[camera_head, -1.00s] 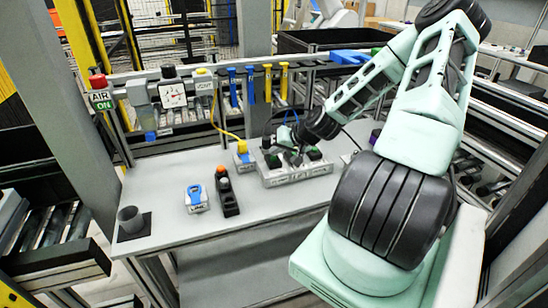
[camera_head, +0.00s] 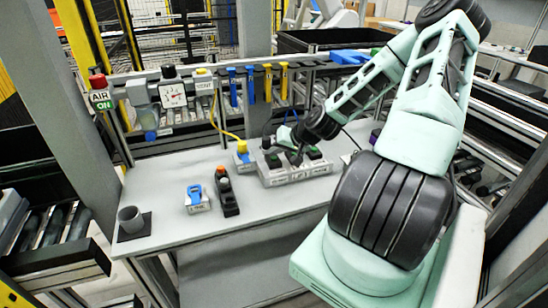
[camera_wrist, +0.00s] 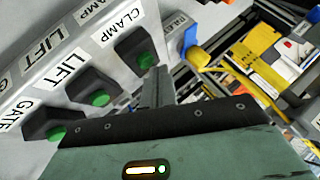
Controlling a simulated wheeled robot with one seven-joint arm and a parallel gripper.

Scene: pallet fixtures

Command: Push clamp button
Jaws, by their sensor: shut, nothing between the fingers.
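The button box (camera_head: 297,174) stands on the grey table under my gripper (camera_head: 294,152) in the head view. In the wrist view its light panel carries a row of black housings with green buttons. The clamp button (camera_wrist: 145,60) is green, in a black housing beside the "CLAMP" label, and is the uppermost one in view. My gripper (camera_wrist: 158,76) is shut and empty, its tip just beside the clamp button. I cannot tell if it touches the button. In the head view my gripper partly hides the box.
A yellow connector with cable (camera_head: 242,148) stands left of the box. A black holder (camera_head: 227,195) and a blue-topped block (camera_head: 197,198) stand farther left.

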